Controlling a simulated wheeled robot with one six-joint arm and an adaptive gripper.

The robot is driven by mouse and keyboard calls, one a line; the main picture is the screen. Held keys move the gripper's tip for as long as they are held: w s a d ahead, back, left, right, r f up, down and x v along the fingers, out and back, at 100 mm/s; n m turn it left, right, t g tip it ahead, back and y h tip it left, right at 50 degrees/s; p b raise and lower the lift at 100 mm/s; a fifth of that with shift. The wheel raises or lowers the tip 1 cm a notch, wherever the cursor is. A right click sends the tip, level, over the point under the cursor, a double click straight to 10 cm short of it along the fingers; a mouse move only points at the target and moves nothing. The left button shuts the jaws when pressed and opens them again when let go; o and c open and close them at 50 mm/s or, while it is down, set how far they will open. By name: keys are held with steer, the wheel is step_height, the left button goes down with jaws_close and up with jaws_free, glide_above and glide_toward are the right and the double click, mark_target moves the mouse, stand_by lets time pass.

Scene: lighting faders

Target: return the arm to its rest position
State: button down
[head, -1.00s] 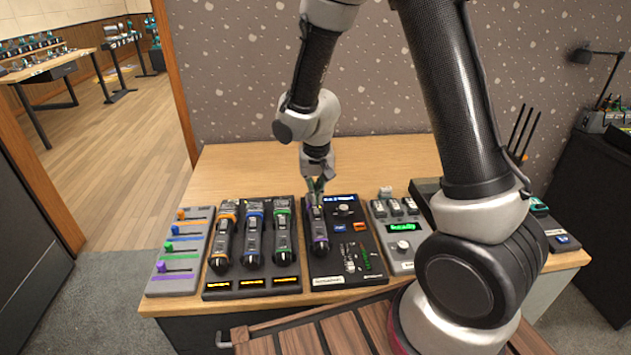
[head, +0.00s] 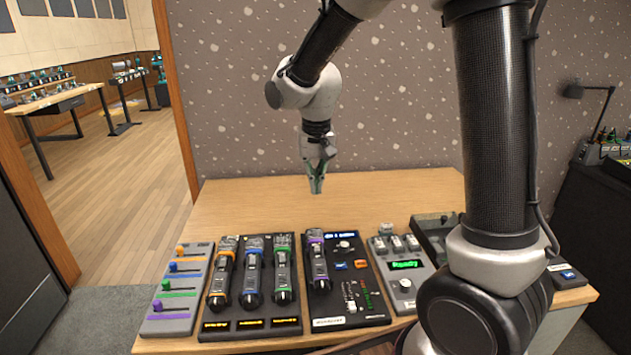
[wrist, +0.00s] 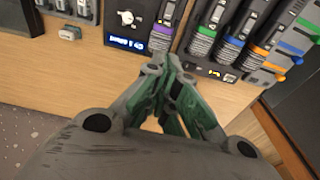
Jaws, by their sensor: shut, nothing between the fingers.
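My gripper (head: 316,187) hangs in the air above the back of the wooden table (head: 390,190), pointing down, with its green fingers shut and empty. In the wrist view my gripper (wrist: 188,132) has its fingertips together over bare wood. The purple fader unit (head: 318,262) stands on a black panel in front of and below my gripper, apart from it. It also shows in the wrist view (wrist: 155,48). My upper arm crosses the right side of the head view and hides part of the table there.
A black panel with orange, blue and green faders (head: 252,318) and a grey slider panel (head: 185,268) are at the left. A small console with a green "Ready" display (head: 404,264) and a black tray (head: 432,228) are at the right. A speckled wall (head: 400,110) stands behind. The back tabletop is clear.

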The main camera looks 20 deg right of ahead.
stand_by(0.3)
steer(key=s+d+r+t, duration=0.1)
steer(key=s+d+r, duration=0.3)
steer(key=s, duration=0.4)
steer(key=s+d+r+n+t, duration=0.1)
steer(key=s+d+r, duration=0.2)
steer(key=s+d, duration=0.2)
steer(key=s+d+r+n+t, duration=0.1)
steer(key=s+d+r, duration=0.3)
steer(key=s, duration=0.7)
steer(key=shift+s+d+r, duration=0.15)
steer(key=shift+d+r, duration=0.15)
steer(key=shift+d, duration=0.35)
